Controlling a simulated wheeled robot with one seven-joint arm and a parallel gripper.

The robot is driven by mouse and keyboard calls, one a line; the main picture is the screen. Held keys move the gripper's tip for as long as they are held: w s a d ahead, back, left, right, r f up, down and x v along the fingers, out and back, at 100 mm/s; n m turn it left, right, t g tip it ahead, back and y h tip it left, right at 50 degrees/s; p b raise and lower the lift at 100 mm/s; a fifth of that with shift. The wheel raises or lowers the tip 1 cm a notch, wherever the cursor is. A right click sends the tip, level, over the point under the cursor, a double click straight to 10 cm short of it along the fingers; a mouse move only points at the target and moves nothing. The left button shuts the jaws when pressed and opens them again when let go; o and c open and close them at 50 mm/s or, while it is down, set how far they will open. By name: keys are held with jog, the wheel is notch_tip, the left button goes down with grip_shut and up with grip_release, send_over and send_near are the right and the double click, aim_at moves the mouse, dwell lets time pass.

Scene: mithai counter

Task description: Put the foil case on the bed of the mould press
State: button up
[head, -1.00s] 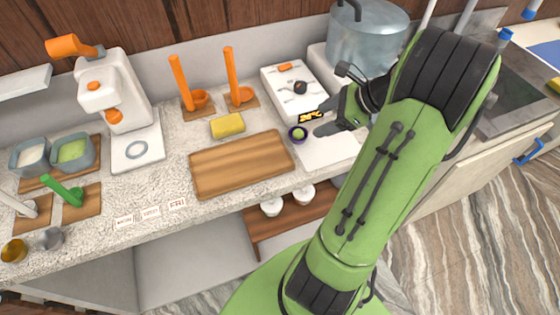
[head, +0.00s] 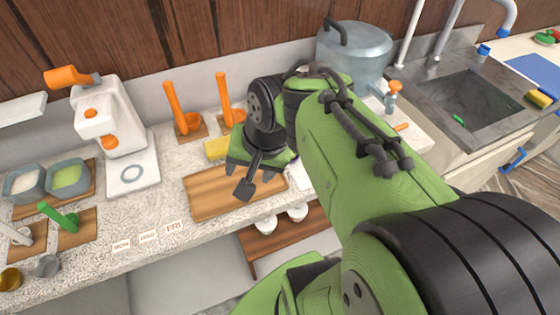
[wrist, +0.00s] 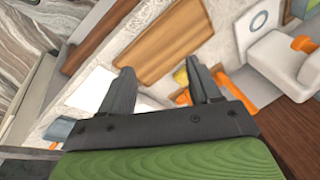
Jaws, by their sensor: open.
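The mould press (head: 100,118) is the white machine with orange parts at the left of the counter. Its flat bed (head: 132,174) carries a grey ring mark and looks empty. A silver foil case (head: 47,265) stands at the counter's front left, beside a gold one (head: 10,279). My gripper (head: 240,178) is over the wooden board, to the right of the press and well apart from both cases. In the wrist view my gripper (wrist: 160,75) is open with nothing between its fingers, and part of the press (wrist: 285,58) shows at the right.
The wooden board (head: 200,200) lies below my gripper, with a yellow block (head: 216,149) behind it. Two orange tools (head: 178,105) stand at the back. Left are two bowls (head: 68,176), a green tool (head: 60,218) and cards (head: 148,237). The counter between press and cards is clear.

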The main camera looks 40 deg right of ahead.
jog(key=w+d+f+m+y+p, duration=0.1)
jog(key=w+d+f+m, duration=0.1)
jog(key=d+m, duration=0.45)
jog(key=w+d+f+m+y+p, duration=0.1)
jog(key=d+m+y+p, duration=0.1)
jog(key=d+m, duration=0.5)
jog(key=s+d+f+m+t+p, duration=0.1)
jog(key=s+d+f+m+t, duration=0.1)
jog(key=s+d+m, duration=0.3)
jog(key=d+f+m+t, duration=0.2)
jog(key=d+m, duration=0.1)
jog(key=d, duration=0.4)
jog(key=shift+y, duration=0.4)
jog(key=b+x, duration=0.4)
jog(key=x, duration=1.1)
jog(key=shift+w+a+f, duration=0.1)
jog(key=shift+w+a, duration=0.1)
jog(key=shift+w+f, duration=0.1)
jog(key=shift+w, duration=0.05)
